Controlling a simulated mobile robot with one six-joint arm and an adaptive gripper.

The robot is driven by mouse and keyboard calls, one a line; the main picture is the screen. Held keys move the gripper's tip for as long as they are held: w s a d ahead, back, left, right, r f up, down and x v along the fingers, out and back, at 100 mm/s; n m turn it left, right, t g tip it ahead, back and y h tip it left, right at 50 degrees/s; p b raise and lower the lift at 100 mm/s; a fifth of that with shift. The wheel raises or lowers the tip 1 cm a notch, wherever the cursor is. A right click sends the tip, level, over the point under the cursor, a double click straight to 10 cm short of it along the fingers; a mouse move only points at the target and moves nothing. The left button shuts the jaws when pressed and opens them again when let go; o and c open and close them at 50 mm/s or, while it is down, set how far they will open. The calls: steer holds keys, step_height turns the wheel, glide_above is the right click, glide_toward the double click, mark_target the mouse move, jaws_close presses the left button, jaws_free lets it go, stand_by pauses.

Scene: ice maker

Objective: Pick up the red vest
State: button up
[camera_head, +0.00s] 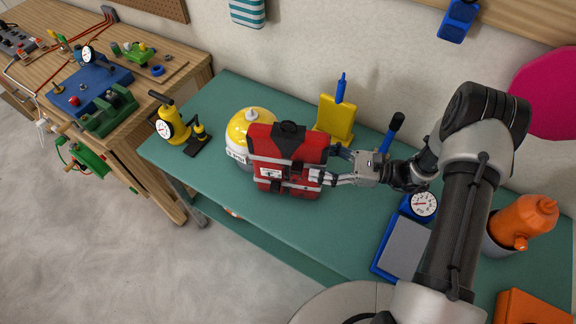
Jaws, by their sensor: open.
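The red vest (287,158), with grey bands and a black top, stands upright on the green table (215,205). My gripper (328,165) is at the right side of the vest, coming from the right. Its fingers are open, one near the back edge and one near the front right side of the vest. I cannot tell whether the fingers touch it. The far finger is partly hidden by the vest.
A yellow-topped tank (246,124) stands just left of and behind the vest. A yellow block with a blue tool (337,115) is behind my gripper. A yellow gauge device (172,128) is at left. The table's front left is clear.

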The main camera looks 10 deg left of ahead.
steer(key=shift+a, duration=0.5)
steer(key=shift+c, duration=0.6)
jaws_close()
